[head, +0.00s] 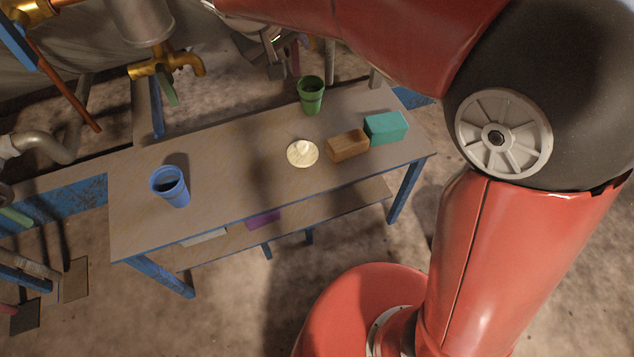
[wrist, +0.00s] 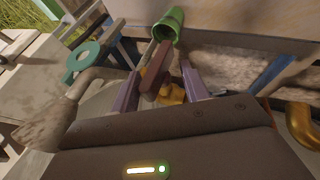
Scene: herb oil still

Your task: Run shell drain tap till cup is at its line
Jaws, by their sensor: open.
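My gripper (wrist: 159,76) is open in the wrist view, with one finger on each side of a red-brown lever (wrist: 154,66). Contact with the lever cannot be told. A brass tap body (wrist: 173,92) shows behind the lever, partly hidden. A green cup (wrist: 170,23) is just beyond the lever's end. In the head view my gripper (head: 276,68) is at the top centre, partly hidden by my arm. The green cup (head: 311,96) stands upright on the table to its right. The cup's line and fill level cannot be made out.
A pale round dish (head: 302,154), a wooden block (head: 348,145) and a teal box (head: 386,127) are on the table (head: 235,185). The front middle is clear.

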